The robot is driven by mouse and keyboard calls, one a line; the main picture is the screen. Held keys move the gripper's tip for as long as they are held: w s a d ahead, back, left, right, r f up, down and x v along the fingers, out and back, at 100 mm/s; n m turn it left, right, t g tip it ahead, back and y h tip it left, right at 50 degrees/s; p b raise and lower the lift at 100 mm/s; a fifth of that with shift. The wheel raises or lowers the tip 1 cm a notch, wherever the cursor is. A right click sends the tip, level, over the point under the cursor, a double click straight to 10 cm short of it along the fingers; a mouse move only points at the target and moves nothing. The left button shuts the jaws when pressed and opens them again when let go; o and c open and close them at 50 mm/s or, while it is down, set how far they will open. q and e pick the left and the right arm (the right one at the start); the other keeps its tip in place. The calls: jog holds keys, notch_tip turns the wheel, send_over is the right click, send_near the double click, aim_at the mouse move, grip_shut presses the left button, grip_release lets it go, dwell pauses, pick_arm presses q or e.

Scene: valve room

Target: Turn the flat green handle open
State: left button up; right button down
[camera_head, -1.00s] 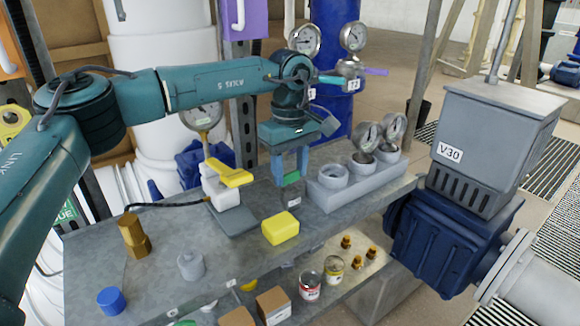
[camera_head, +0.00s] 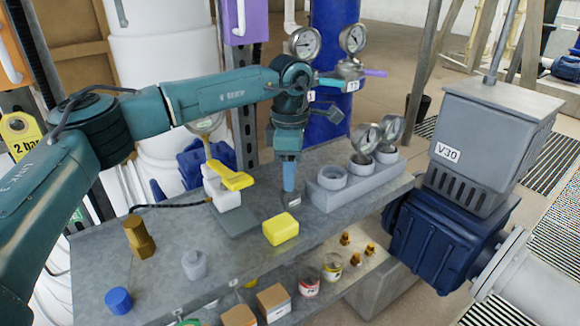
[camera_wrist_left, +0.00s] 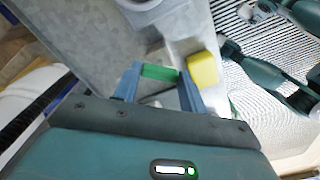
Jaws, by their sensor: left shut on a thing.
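My left gripper (camera_head: 289,190) points straight down over the grey bench. In the left wrist view its two blue fingers (camera_wrist_left: 160,78) are closed on the sides of the flat green handle (camera_wrist_left: 160,72). In the head view the fingers line up edge-on and hide the handle. A small grey valve body with a label (camera_head: 291,200) shows just under the fingertips.
A yellow block (camera_head: 281,229) lies close in front of the valve. A grey gauge block (camera_head: 338,188) stands to its right and a white stand with a yellow lever (camera_head: 232,180) to its left. A brass fitting (camera_head: 139,238) stands further left.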

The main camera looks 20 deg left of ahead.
pick_arm(q)
jog(key=n, duration=0.4)
jog(key=shift+n, duration=0.3)
jog(key=shift+n+p, duration=0.4)
jog(key=shift+n, duration=1.2)
jog(key=o, duration=1)
notch_tip(320, 180, up, 13)
jog(key=shift+r, duration=0.15)
